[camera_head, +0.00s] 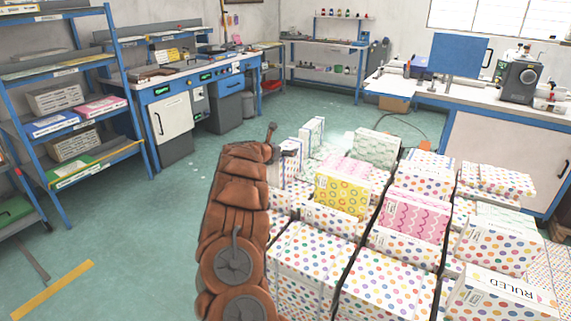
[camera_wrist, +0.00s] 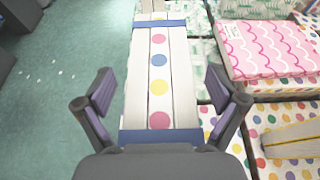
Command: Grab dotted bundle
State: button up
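In the wrist view, a white bundle with a row of coloured dots and dark blue straps (camera_wrist: 160,70) lies lengthwise between the two fingers of my gripper (camera_wrist: 160,88). My gripper is open, with a gap showing on each side of the bundle. Its near end is hidden behind the gripper body. In the head view, my brown arm reaches up to the back left of the stack, and its end is small and partly hidden among white packs. Many dotted packs (camera_head: 388,287) fill the stack in that view.
A yellow patterned pack (camera_head: 340,195) and a pink wavy pack (camera_head: 415,215) stand among the dotted packs; the pink one (camera_wrist: 268,50) also shows right of my gripper. Blue shelves (camera_head: 75,110) stand left, a workbench (camera_head: 480,110) back right.

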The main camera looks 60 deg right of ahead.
jog(key=c, duration=1.7)
jog(key=shift+r, duration=0.1)
jog(key=shift+r, duration=0.1)
